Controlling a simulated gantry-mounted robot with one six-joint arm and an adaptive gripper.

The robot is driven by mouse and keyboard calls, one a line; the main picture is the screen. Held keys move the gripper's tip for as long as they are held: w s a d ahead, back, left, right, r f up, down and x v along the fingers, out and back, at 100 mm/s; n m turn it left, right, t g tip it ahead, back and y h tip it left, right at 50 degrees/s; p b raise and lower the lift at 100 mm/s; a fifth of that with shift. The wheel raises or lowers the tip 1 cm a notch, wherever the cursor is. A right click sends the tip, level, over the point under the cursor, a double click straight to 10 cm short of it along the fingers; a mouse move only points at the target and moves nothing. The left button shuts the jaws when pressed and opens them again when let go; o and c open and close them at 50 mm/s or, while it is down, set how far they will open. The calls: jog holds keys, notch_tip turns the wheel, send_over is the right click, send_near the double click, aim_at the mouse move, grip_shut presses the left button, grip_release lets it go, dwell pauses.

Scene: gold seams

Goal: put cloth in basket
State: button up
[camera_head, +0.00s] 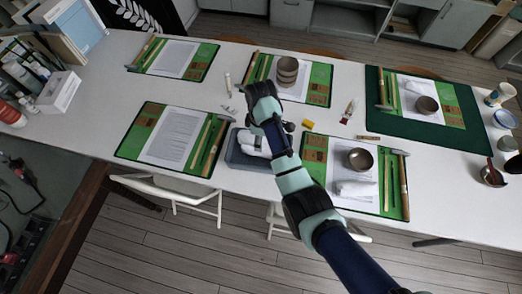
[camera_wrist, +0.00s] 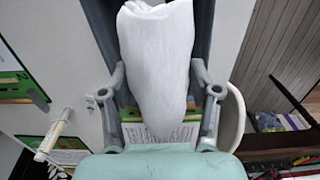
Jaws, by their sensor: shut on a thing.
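A white cloth (camera_wrist: 158,70) is between the two fingers of my gripper (camera_wrist: 160,105) in the wrist view. My gripper is shut on it. In the head view the white cloth (camera_head: 248,138) shows beside my arm, over the grey-blue basket (camera_head: 236,158) at the table's front edge. The basket's dark walls also show around the cloth in the wrist view (camera_wrist: 203,35). Whether the cloth touches the basket floor cannot be told. In the head view my arm hides the gripper's fingers and the basket's right part.
Green mats with papers and tools lie to the left (camera_head: 130,145) and right (camera_head: 376,206). Another white cloth (camera_head: 356,189) lies on the right mat below a bowl (camera_head: 359,159). Stacked bowls (camera_head: 287,71) stand behind my arm. White chairs (camera_head: 170,187) stand at the front edge.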

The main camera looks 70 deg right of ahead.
jog(key=shift+f+b, duration=0.7)
jog(key=shift+f, duration=2.25)
jog(key=shift+f, duration=0.1)
jog(key=shift+f, duration=0.25)
jog(key=o, duration=1.1)
notch_tip(320, 180, up, 13)
jog(key=p, duration=0.3)
jog(key=shift+f+p, duration=0.1)
jog(key=shift+p, duration=0.2)
